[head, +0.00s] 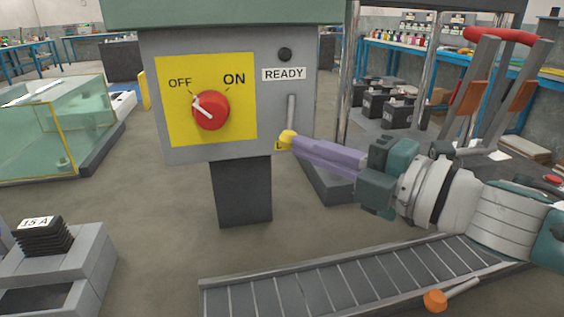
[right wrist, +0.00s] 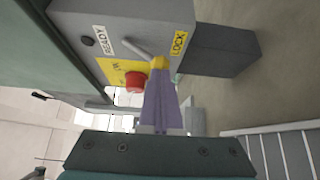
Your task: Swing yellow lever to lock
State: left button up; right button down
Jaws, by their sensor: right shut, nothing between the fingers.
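The yellow lever is a grey rod (head: 291,110) with a yellow knob (head: 287,139), on the right of the grey control box's front. The rod hangs down, knob at the bottom. My right gripper (head: 296,145) comes in from the right, shut and empty, its purple fingertips at the knob. The right wrist view shows the knob (right wrist: 159,62) right at the fingertips; I cannot tell whether they touch. The yellow LOCK label (right wrist: 178,43) is beside the knob there; in the head view the knob and fingers mostly hide it. My left gripper is not in view.
A red dial (head: 211,110) on the yellow panel points toward OFF. A dark round lamp (head: 285,54) sits above the READY label (head: 284,74). A roller conveyor (head: 300,285) runs below my right arm. A 15 A block stack (head: 42,237) stands at lower left.

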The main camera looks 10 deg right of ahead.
jog(key=s+f+m+t+b, duration=0.2)
jog(key=s+m+t+b, duration=0.3)
jog(key=m, duration=0.3)
jog(key=shift+s+a+m+b, duration=0.15)
jog(key=shift+s+m+b, duration=0.3)
jog(key=shift+b, duration=0.3)
dwell(0.4)
